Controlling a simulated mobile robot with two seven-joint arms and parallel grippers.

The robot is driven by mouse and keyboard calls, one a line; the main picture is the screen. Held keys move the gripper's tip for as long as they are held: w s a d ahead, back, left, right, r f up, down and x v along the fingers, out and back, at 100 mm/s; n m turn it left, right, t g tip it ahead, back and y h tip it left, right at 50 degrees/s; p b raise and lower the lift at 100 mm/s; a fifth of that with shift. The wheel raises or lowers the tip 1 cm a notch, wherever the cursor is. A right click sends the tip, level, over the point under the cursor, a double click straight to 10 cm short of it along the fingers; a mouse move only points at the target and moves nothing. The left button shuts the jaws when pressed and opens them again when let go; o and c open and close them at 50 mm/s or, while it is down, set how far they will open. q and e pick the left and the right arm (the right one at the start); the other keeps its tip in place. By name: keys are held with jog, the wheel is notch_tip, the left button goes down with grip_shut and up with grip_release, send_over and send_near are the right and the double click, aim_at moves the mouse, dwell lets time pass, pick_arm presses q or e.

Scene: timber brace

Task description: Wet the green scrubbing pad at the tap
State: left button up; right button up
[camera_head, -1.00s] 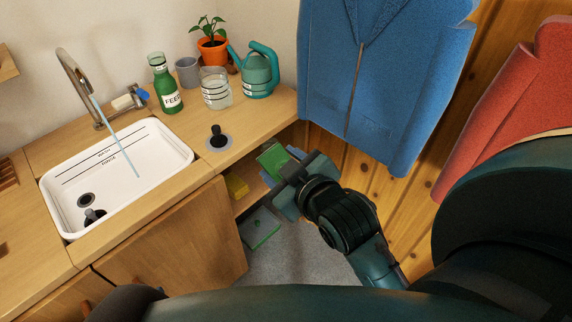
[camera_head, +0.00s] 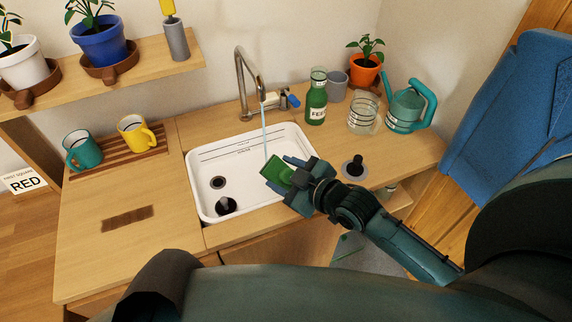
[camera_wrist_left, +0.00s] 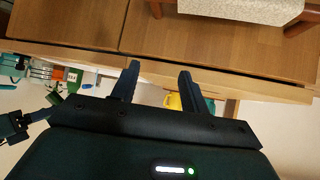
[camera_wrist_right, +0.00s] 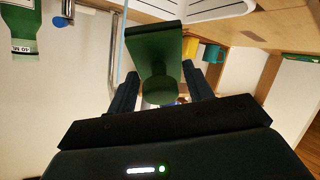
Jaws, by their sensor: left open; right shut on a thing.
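The green scrubbing pad (camera_head: 274,169) is held in my right gripper (camera_head: 283,173), over the right side of the white sink (camera_head: 205,203). The right wrist view shows the pad (camera_wrist_right: 155,42) beyond my fingers, with a rounded green part between them. The curved metal tap (camera_head: 240,75) is running. Its thin stream of water (camera_head: 264,130) ends beside the pad in the head view; I cannot tell whether it touches it. In the right wrist view the stream (camera_wrist_right: 119,45) passes left of the pad. My left gripper (camera_wrist_left: 160,72) is open and empty, facing a wooden front.
Right of the sink stand a green bottle (camera_head: 316,103), a glass jar (camera_head: 363,116), a grey cup (camera_head: 337,86) and a teal watering can (camera_head: 406,107). A black knob (camera_head: 355,168) is near the right forearm. Two mugs stand on a slatted rack (camera_head: 112,160) at left.

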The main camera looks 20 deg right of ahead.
aim_at(276, 161)
jog(key=shift+w+d, duration=0.3)
jog(key=shift+d, duration=0.05)
jog(key=shift+w+f, duration=0.25)
jog(key=shift+w, duration=0.65)
pick_arm(q)
jog(key=d+b, duration=0.1)
jog(key=b, duration=0.2)
jog(key=w+d+f+t+h+b, duration=0.1)
jog(key=b, duration=0.3)
jog(key=shift+f, duration=0.1)
pick_arm(e)
jog(key=w+f, duration=0.2)
jog(key=w, duration=1)
jog(key=shift+a+f, duration=0.25)
jog(key=shift+a, duration=0.2)
pick_arm(q)
jog(key=shift+f+m, duration=0.1)
jog(key=shift+m, duration=0.2)
pick_arm(e)
jog(key=shift+s+r+p, duration=0.1)
jog(key=shift+s+p, duration=0.6)
jog(key=shift+s, duration=0.05)
jog(key=s+p, duration=0.3)
jog(key=s, duration=0.1)
jog(key=shift+d, duration=0.2)
pick_arm(q)
jog(key=shift+r+p, duration=0.6)
jog(key=shift+r, duration=2.3)
pick_arm(e)
jog(key=shift+s, duration=1.2)
